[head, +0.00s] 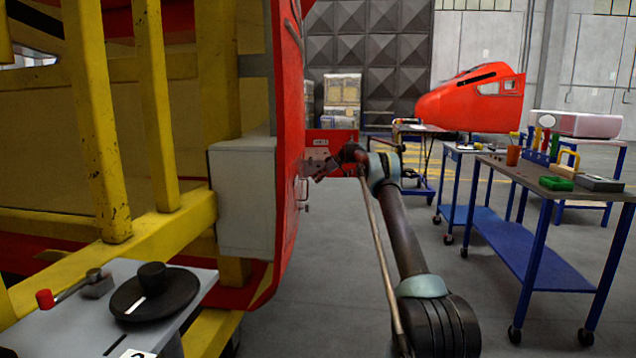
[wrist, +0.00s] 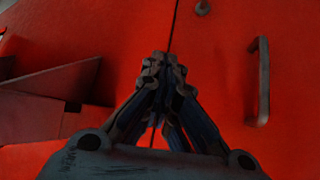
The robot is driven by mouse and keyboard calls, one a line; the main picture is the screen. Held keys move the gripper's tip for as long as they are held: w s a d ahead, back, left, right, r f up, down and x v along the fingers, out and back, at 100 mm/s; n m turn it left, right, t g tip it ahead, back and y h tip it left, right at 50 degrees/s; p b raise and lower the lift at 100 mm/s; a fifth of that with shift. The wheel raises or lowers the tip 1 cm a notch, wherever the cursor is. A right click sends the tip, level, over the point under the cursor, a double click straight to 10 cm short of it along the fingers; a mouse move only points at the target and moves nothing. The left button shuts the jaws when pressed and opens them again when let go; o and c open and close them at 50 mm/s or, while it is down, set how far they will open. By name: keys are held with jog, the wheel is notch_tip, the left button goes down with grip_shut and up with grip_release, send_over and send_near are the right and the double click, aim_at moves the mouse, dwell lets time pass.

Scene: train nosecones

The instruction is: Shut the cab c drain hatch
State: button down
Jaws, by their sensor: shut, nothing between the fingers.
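The red cab side (head: 289,150) stands left of centre in the head view, seen nearly edge-on. My gripper (head: 308,168) is beside it at the end of my outstretched arm, with its fingers together and empty. In the wrist view my gripper (wrist: 163,65) points at a red surface (wrist: 225,60) split by a thin dark seam. A grey bar handle (wrist: 262,82) is right of the fingers, apart from them. A dark red angular flap or ledge (wrist: 50,85) juts out at left. I cannot tell which piece is the drain hatch, or whether the fingertips touch the red surface.
Yellow framing (head: 95,120) and a grey box (head: 243,195) flank the cab at left. A grey surface (head: 190,300) with a black disc is at front left. A blue workbench (head: 540,250) with tools stands right. Another red nosecone (head: 465,100) is behind. Floor between is clear.

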jog(key=d+r, duration=0.7)
jog(key=d, duration=0.4)
jog(key=s+d+r+m+h, duration=0.15)
jog(key=s+r, duration=0.35)
jog(key=s, duration=0.5)
jog(key=s+d+r+m+h, duration=0.1)
jog(key=s+d+r+m, duration=0.2)
jog(key=s, duration=0.6)
jog(key=s+d+r+m+h, duration=0.1)
jog(key=s+d+r, duration=0.1)
jog(key=s+r, duration=0.6)
jog(key=s+d+f+m+h, duration=0.15)
jog(key=s+f, duration=0.25)
jog(key=s, duration=0.9)
jog(key=s+d+f+m+g+h, duration=0.1)
jog(key=s+d+f+m, duration=0.2)
jog(key=s, duration=1.1)
jog(key=s+d+f+h, duration=0.15)
jog(key=s+f, duration=0.35)
jog(key=s, duration=0.8)
jog(key=s+d+f+m, duration=0.1)
jog(key=s+d+f, duration=0.1)
jog(key=s+f, duration=0.7)
jog(key=s+d+f+m+h, duration=0.1)
jog(key=s+d+f+m, duration=0.1)
jog(key=s+f, duration=0.8)
jog(key=shift+s+d+m, duration=0.3)
jog(key=shift+s+d, duration=0.35)
jog(key=shift+d, duration=0.05)
